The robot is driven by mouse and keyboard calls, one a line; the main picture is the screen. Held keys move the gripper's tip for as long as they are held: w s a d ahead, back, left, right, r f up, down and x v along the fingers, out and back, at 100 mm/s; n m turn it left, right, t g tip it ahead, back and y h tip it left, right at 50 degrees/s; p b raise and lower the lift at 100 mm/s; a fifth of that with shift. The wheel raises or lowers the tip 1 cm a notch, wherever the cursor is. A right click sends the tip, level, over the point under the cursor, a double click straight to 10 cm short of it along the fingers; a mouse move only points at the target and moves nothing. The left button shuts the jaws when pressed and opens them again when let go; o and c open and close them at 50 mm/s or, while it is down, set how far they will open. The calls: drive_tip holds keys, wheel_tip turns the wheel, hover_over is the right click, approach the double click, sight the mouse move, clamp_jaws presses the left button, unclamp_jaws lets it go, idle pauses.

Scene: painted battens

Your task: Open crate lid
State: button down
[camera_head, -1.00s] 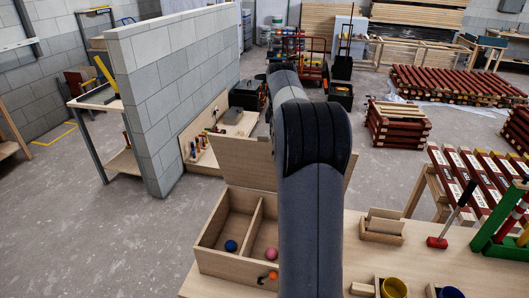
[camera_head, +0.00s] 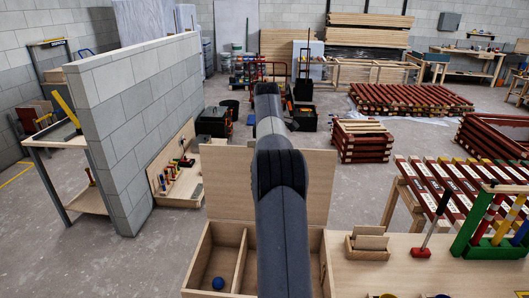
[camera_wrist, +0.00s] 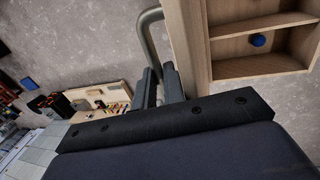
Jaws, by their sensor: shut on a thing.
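The wooden crate (camera_head: 203,256) is at the bottom of the head view, with a divider and a blue ball (camera_head: 218,284) inside. Its lid (camera_head: 226,182) stands raised, roughly upright, at the crate's far side. My arm covers the middle of the lid and crate, and hides my gripper in the head view. In the wrist view my gripper (camera_wrist: 160,74) is shut on the grey metal handle (camera_wrist: 148,32) beside the lid, seen nearly edge-on (camera_wrist: 184,45). The exact grip is partly hidden between the fingers. The open crate (camera_wrist: 235,47) and blue ball (camera_wrist: 258,40) show at right.
A block wall (camera_head: 150,125) stands to the left, with a tool board (camera_head: 175,180) at its foot. A workbench (camera_head: 440,275) to the right holds a small wooden box (camera_head: 367,246), a red-headed mallet (camera_head: 421,252) and a green rack (camera_head: 490,250). Open floor lies beyond the lid.

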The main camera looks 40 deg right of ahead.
drive_tip(key=shift+f, duration=0.55)
drive_tip(key=c, duration=1.6)
unclamp_jaws()
drive_tip(key=shift+w+d, duration=0.1)
drive_tip(key=shift+d, duration=0.05)
drive_tip(key=shift+o, duration=0.6)
drive_tip(key=shift+r, duration=0.15)
wheel_tip(320, 180, up, 8)
drive_tip(key=s+a, duration=0.1)
drive_tip(key=shift+f, duration=0.25)
drive_tip(key=shift+f, duration=0.15)
drive_tip(key=f, duration=0.4)
drive_tip(key=w+f, duration=0.1)
drive_tip(key=f, duration=0.2)
drive_tip(key=shift+d, duration=0.4)
drive_tip(key=shift+s+a+r, duration=0.1)
drive_tip(key=shift+s, duration=0.05)
